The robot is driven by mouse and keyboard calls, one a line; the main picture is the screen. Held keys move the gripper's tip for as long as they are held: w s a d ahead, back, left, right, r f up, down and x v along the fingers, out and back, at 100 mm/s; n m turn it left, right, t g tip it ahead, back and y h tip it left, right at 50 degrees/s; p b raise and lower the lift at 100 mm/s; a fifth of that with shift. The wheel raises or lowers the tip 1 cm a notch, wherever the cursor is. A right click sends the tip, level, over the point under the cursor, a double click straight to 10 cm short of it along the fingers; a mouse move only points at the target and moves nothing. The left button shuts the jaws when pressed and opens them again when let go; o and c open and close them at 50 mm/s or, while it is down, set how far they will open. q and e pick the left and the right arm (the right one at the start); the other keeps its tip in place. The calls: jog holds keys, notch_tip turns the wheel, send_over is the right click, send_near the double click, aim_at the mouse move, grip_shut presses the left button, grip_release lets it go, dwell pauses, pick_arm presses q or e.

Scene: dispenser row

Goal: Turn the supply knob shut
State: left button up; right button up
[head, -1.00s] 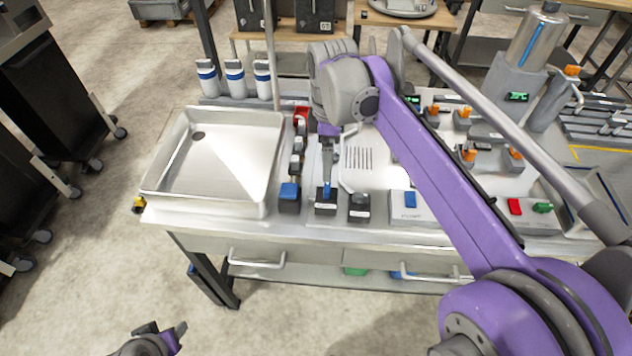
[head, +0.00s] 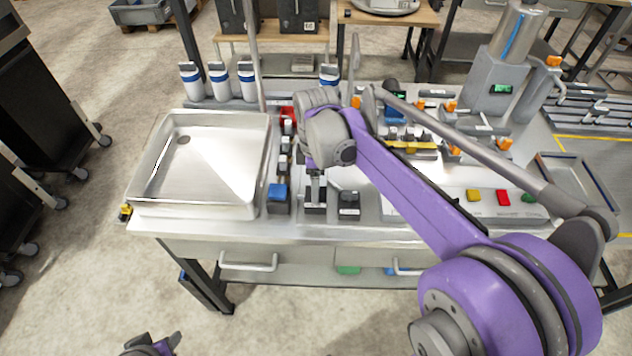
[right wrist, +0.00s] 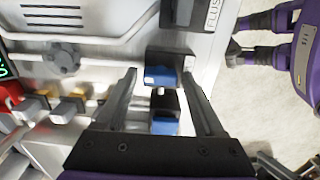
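Three black-based controls stand along the bench's front edge in the head view: a blue-topped one (head: 278,193), a middle one (head: 315,208) and a dark one (head: 349,203). I cannot read which is the supply knob. My right gripper (head: 316,182) is over the middle control, partly hiding it. In the right wrist view my right gripper (right wrist: 163,100) is open, its fingers apart on either side of the middle control's blue handle (right wrist: 162,76). Contact is unclear. My left gripper (head: 157,345), low at the left off the bench, looks open and empty.
A steel sink tray (head: 200,165) lies left of the controls. White bottles with blue bands (head: 219,84) stand behind it. A grey round fitting on a pipe (right wrist: 62,58) shows in the right wrist view. Coloured buttons (head: 503,197) are at the right.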

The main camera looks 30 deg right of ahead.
grip_shut()
jog(key=m, duration=1.3)
jog(key=shift+m, duration=2.4)
jog(key=shift+o, duration=1.4)
grip_release()
